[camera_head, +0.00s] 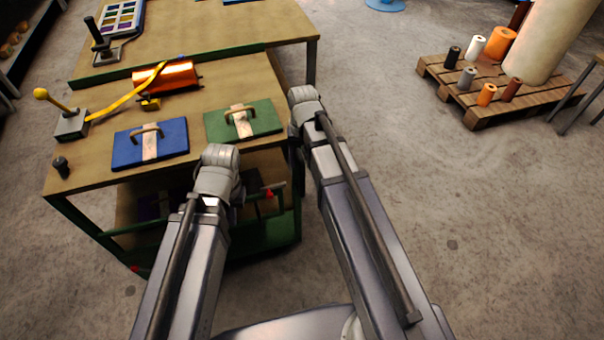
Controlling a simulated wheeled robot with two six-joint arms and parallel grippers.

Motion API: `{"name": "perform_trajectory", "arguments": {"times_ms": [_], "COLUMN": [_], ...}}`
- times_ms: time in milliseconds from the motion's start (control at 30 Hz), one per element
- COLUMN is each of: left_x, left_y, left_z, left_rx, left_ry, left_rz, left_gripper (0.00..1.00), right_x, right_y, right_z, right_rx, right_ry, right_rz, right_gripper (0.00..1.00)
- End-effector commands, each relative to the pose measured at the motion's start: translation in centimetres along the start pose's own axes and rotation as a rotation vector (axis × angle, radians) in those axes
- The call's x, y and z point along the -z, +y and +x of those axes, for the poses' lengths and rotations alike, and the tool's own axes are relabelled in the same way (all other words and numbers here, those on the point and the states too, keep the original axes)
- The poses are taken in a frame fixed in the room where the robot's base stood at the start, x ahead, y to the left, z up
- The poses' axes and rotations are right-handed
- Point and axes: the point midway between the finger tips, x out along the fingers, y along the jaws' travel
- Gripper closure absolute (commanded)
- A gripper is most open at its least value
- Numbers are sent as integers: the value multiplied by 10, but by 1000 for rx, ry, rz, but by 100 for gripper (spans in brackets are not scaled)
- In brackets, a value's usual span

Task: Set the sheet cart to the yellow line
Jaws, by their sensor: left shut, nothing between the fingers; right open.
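A green-framed unit with a wooden top (97,178) and a lower shelf stands at the left; I cannot tell whether it is the sheet cart. Its wheels, if any, are not clear. No yellow line shows on the floor; the only long yellow mark is a strap (120,104) on the top. My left arm reaches up in front of this unit and hides part of its shelf. My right arm reaches up along its right side. The visible arm ends are rounded grey joints, and I can make out no fingers on either.
A blue plate (127,152) and a green plate (264,120), both handled, lie on the top near a copper foil roll (178,77). A second table (215,40) stands behind. A pallet (490,108) with several rolls is at right. The floor between is clear.

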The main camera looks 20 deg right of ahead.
Motion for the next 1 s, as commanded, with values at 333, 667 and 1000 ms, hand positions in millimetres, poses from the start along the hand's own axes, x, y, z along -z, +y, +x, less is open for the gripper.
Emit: {"name": "perform_trajectory", "arguments": {"times_ms": [333, 667, 1000], "left_x": [2, 4, 4], "left_y": [4, 7, 7], "left_z": [37, 73, 75], "left_rx": [0, 0, 0], "left_ry": [0, 0, 0], "left_rz": [0, 1, 1], "left_gripper": [100, 100, 100], "right_x": [0, 0, 0], "right_y": [0, 0, 0], "right_z": [38, 74, 75], "right_rx": [0, 0, 0], "right_ry": [0, 0, 0], "right_rz": [-1, -1, -1], "right_gripper": [43, 43, 43]}}
